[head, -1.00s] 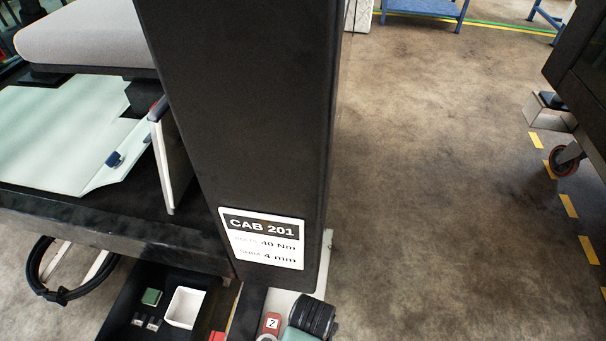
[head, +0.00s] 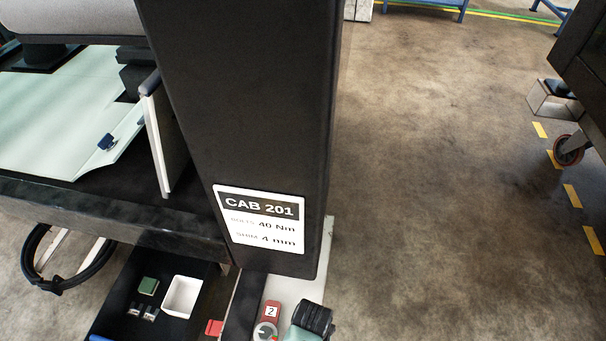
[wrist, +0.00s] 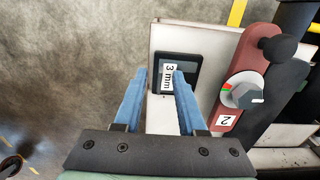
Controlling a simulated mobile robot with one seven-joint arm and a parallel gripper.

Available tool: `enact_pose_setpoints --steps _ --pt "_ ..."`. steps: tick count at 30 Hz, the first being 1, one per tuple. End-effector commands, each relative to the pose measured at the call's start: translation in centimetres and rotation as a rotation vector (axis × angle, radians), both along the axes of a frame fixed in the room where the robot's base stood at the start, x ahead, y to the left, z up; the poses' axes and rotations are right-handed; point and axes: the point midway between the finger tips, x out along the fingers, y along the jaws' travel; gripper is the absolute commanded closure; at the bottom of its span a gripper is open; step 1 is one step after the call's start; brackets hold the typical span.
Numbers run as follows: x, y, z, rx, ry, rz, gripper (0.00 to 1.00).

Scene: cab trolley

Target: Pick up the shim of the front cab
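A sign (head: 262,219) on the dark post in the head view reads CAB 201, bolts 40 Nm, shim 4 mm. In the wrist view a black square piece (wrist: 191,86) with a white "3 mm" label lies on a pale plate. My gripper (wrist: 160,73) has two blue fingers, apart, with nothing visibly held between them. The fingertips are over or close to the black piece's left part; I cannot tell whether they touch it. No piece marked 4 mm is readable in either view.
A red lever marked 2 (wrist: 239,78) stands just right of my gripper; it also shows in the head view (head: 271,312). A black tray (head: 120,300) holds a green block (head: 148,286), a white bin (head: 182,297) and small metal pieces. Open floor lies right of the post.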

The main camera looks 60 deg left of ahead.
Motion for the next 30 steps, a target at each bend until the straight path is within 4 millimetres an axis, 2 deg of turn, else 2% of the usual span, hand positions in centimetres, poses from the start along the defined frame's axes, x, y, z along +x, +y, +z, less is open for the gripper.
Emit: enact_pose_setpoints --steps 2,6,8,9,30 --pt "0.02 0.01 0.06 0.000 0.000 0.000 0.62" --pt "0.01 0.00 0.07 0.000 0.000 0.000 0.87" --pt "0.01 0.01 0.07 0.000 0.000 0.000 0.98" --pt "0.01 0.00 0.07 0.000 0.000 0.000 1.00" --pt "0.01 0.01 0.08 0.000 0.000 0.000 1.00"
